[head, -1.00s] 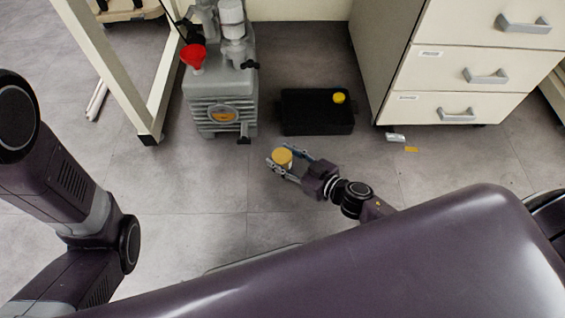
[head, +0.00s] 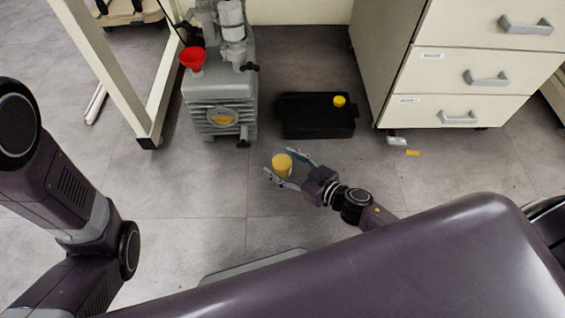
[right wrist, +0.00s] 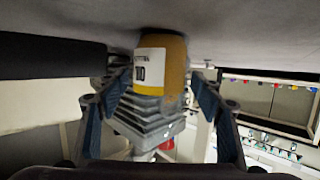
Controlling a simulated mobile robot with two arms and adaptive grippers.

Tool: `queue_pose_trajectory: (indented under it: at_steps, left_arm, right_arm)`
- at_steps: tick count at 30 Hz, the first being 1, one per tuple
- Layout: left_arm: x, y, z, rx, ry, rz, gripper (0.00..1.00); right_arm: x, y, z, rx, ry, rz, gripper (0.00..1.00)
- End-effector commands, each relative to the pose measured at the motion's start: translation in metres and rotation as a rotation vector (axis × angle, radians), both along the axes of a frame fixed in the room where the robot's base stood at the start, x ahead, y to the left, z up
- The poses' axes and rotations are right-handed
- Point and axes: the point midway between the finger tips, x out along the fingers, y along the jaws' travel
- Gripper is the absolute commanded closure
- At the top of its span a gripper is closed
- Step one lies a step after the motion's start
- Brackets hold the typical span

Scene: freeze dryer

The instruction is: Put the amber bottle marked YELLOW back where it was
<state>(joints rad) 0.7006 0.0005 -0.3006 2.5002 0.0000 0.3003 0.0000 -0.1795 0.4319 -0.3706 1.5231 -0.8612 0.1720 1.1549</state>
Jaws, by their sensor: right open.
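The amber bottle (head: 282,161) with a yellow-orange top stands on the floor in front of the pump in the head view. In the right wrist view, which looks upside down, the bottle (right wrist: 172,68) shows a white label with dark print that I cannot fully read. My right gripper (head: 285,163) is open, with one finger on each side of the bottle. The right wrist view shows gaps between the bottle and both fingers. My left arm shows at the left of the head view, but its gripper is out of view.
A grey pump (head: 218,100) with a red funnel (head: 192,59) stands behind the bottle. A black container (head: 310,120) with a yellow cap lies right of it, beside a drawer cabinet (head: 445,105). A small white item (head: 396,141) and a yellow piece (head: 412,153) lie on the floor.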

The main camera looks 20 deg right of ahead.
Motion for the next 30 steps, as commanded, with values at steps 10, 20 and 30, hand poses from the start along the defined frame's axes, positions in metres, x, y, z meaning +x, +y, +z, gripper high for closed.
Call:
queue_pose_trajectory:
  at_steps: [10,20,30]
  left_arm:
    - [0.0,0.0,0.035,0.0,0.0,0.001,0.6]
    - [0.0,0.0,0.057,-0.001,-0.001,0.001,0.6]
    - [0.005,0.0,0.056,-0.001,0.013,0.0,0.6]
  right_arm:
    - [-0.05,-0.027,0.023,0.001,0.005,-0.002,0.4]
    - [-0.095,-0.052,0.037,0.001,0.002,-0.001,0.4]
    - [-0.1,-0.056,0.037,0.0,0.0,-0.001,0.4]
